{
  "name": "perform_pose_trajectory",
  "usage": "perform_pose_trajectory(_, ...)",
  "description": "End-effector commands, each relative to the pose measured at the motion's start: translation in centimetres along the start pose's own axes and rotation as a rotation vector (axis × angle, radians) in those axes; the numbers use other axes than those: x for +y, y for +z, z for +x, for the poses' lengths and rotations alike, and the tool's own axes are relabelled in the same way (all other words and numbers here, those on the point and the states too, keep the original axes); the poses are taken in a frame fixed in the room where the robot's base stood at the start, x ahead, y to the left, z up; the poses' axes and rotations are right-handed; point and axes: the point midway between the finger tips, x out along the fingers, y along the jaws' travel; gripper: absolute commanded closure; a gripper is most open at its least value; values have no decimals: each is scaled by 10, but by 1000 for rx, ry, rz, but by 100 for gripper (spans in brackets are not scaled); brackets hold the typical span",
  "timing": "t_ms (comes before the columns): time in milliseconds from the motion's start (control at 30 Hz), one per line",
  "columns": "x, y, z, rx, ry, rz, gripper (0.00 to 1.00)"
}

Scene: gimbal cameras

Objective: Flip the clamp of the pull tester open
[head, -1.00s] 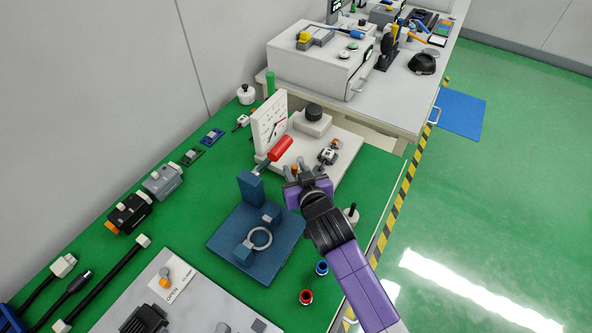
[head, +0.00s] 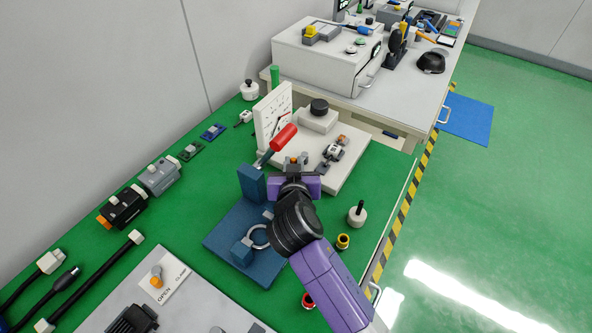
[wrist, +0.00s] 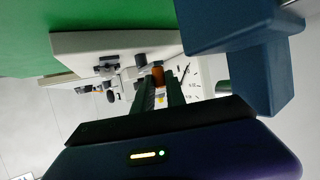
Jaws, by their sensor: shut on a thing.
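The pull tester is a white base (head: 352,168) with an upright white dial plate (head: 266,117) and a black knob (head: 319,106). A small clamp with an orange-tipped lever sits by the dial. My gripper (head: 295,164) is at this clamp, and its fingers are shut on the orange-tipped lever (wrist: 158,74), which shows between the fingertips in the wrist view. My wrist hides the clamp's lower part in the head view. A second small grey clamp piece (head: 333,153) with an orange-brown top stands farther right on the base.
A blue fixture (head: 228,232) with a red-handled lever (head: 284,137) stands close to the left of my gripper; it fills the upper right of the wrist view (wrist: 230,35). A white peg stand (head: 357,215), a yellow ring (head: 343,241) and a red ring (head: 308,300) lie near my arm.

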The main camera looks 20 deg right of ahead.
Motion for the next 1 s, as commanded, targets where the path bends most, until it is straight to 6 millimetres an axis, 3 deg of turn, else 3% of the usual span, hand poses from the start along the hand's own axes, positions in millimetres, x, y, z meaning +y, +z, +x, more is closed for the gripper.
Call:
perform_pose_trajectory(300,-1,2,0,-5,5,3,100)
perform_pose_trajectory(333,-1,2,0,-5,5,3,82)
perform_pose_trajectory(433,-1,2,0,-4,5,3,63)
perform_pose_trajectory(767,0,0,-1,-1,5,3,62)
perform_pose_trajectory(1000,-1,1,-30,-1,3,2,62)
